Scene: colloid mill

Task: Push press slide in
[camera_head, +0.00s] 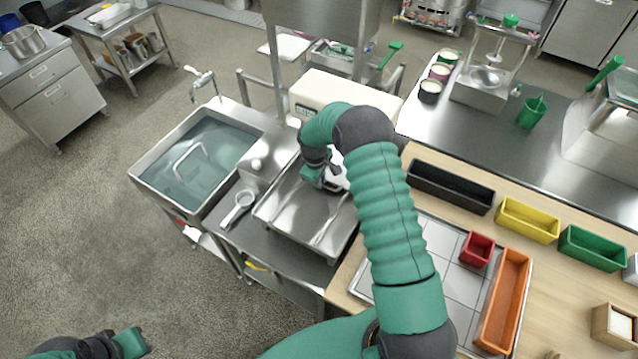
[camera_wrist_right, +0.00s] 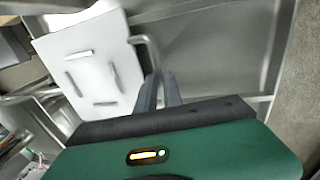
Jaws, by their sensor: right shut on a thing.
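My right gripper (camera_head: 331,182) is over the upper right part of a shiny metal tray-like surface (camera_head: 290,212), in front of a cream box-shaped machine (camera_head: 322,97). In the right wrist view the fingers (camera_wrist_right: 160,88) are close together on a bent metal handle (camera_wrist_right: 146,46), beside a white plate with several slots (camera_wrist_right: 88,62). I take the handle to be the press slide's, but cannot tell for sure. The arm hides much of the grip in the head view. My left gripper (camera_head: 128,343) is low at the left edge, far from the machine; its fingers are not clear.
A sink full of water (camera_head: 200,160) is left of the metal surface, with a white-and-grey scoop-like tool (camera_head: 238,208) between them. At the right, a wooden table holds black (camera_head: 450,187), yellow (camera_head: 527,220), red (camera_head: 476,248) and orange (camera_head: 503,300) bins. Open floor lies at the left.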

